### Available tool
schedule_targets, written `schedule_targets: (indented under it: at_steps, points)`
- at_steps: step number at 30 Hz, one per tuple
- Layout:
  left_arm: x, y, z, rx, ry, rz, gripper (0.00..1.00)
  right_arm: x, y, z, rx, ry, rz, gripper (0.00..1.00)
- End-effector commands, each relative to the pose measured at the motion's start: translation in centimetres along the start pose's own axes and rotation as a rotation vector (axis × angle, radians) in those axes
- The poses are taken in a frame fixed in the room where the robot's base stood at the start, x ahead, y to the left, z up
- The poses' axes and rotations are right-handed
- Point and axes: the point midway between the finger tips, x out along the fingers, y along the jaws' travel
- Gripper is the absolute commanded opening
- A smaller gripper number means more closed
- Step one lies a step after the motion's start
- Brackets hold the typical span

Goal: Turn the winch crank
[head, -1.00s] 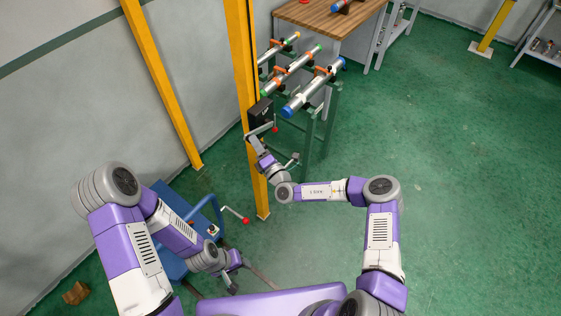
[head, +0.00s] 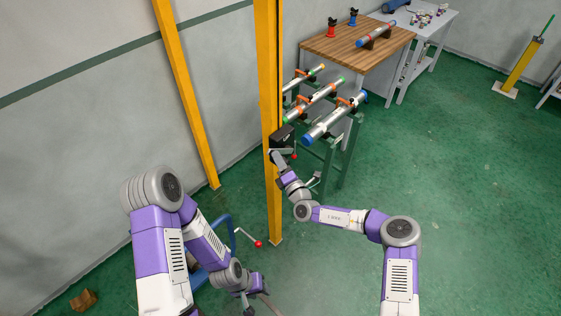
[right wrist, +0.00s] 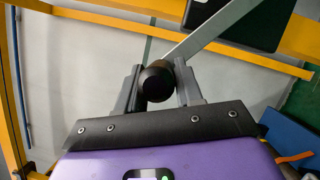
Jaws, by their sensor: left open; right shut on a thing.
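The winch is a dark box (head: 282,137) on the yellow post, at the upper middle of the head view. Its grey crank arm (right wrist: 222,27) runs down to a round black handle (right wrist: 155,84) in the right wrist view. My right gripper (head: 278,157) is at the winch in the head view; in the right wrist view its fingers (right wrist: 157,90) are shut on the crank handle, one on each side. My left gripper (head: 248,302) is low in the head view, open and well away from the winch. The crank is mostly hidden by my right gripper in the head view.
The yellow post (head: 270,90) stands beside a green rack holding several pipes (head: 335,118). A wooden table (head: 350,45) is behind. A red-tipped lever (head: 258,243) sticks out near my left arm. Green floor (head: 470,180) is free at the right.

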Motion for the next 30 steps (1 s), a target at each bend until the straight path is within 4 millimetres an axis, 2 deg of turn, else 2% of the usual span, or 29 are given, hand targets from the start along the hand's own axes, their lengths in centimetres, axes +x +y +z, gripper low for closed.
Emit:
schedule_targets:
  at_steps: [1, 5, 13, 17, 30]
  points:
    - [0.0, 0.0, 0.0, 0.0, 0.0, 0.0, 0.43, 0.1, 0.1, 0.1, -0.002, -0.002, 0.001, 0.39]
    - [0.0, 0.0, 0.0, 0.0, 0.0, 0.0, 0.43, 0.1, 0.0, 0.1, -0.001, -0.001, 0.0, 0.57]
    - [0.0, 0.0, 0.0, 0.0, 0.0, 0.0, 0.43, -0.1, 0.0, 0.0, 0.0, 0.0, -0.001, 0.57]
    - [0.0, 0.0, 0.0, 0.0, 0.0, 0.0, 0.43, -0.7, -0.1, 0.0, 0.001, 0.001, -0.002, 0.57]
    - [0.2, -0.1, 0.0, 0.0, 0.0, 0.0, 0.43, -6.5, -0.1, 0.1, 0.0, -0.001, -0.001, 0.57]
